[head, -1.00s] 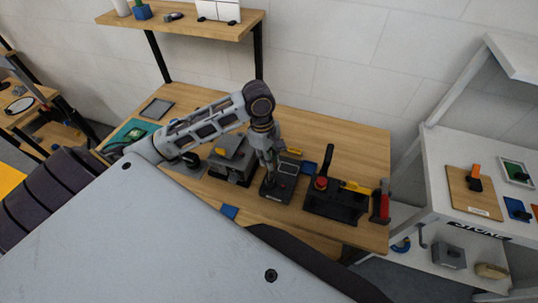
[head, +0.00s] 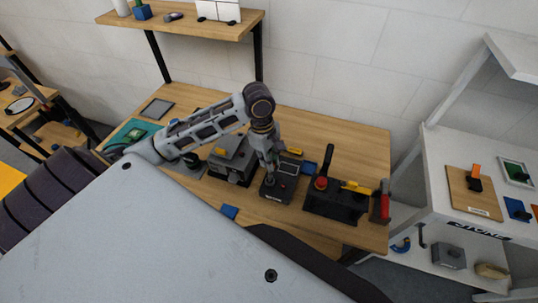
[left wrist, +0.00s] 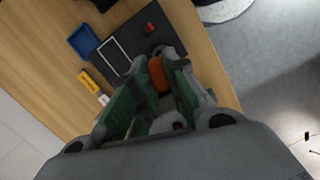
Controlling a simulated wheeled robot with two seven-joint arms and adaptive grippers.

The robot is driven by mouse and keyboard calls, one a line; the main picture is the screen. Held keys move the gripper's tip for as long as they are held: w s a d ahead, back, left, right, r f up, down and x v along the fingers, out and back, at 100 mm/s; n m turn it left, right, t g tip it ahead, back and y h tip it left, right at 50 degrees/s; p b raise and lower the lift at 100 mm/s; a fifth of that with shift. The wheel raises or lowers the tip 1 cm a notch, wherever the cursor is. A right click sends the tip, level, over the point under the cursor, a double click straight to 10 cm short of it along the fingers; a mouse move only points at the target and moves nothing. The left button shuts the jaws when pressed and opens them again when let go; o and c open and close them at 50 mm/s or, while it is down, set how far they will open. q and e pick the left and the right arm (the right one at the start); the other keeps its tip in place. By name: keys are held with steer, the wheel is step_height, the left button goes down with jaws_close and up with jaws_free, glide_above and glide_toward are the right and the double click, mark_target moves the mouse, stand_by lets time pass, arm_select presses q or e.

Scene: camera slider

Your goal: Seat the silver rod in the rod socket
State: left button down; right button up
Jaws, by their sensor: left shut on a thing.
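My left gripper (head: 270,178) points down over a dark base plate (head: 286,190) on the wooden table. The plate carries a white outlined rectangle and a small red button, which also show in the left wrist view. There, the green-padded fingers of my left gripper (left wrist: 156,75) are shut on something. A pale grey piece (left wrist: 166,121) shows between the fingers, perhaps the silver rod's end. An orange-brown patch (left wrist: 159,74) shows at the fingertips. The fingers and hand hide most of the held thing. The rod socket is not clearly visible. My right gripper is not in view.
A grey machine block (head: 232,160) stands close left of the gripper. A black fixture (head: 333,203) with a red knob and upright handle stands to the right. A blue tray (head: 309,168) lies behind the plate. Bare table (head: 352,145) is at the back right.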

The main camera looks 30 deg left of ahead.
arm_select(q)
steer(key=shift+f, duration=0.1)
stand_by(0.5)
steer(key=c, duration=1.3)
jaws_free()
steer(key=shift+a+r, duration=0.25)
steer(key=shift+r, duration=1.25)
steer(key=shift+a+r, duration=0.2)
steer(key=shift+r, duration=1.25)
steer(key=shift+s, duration=0.15)
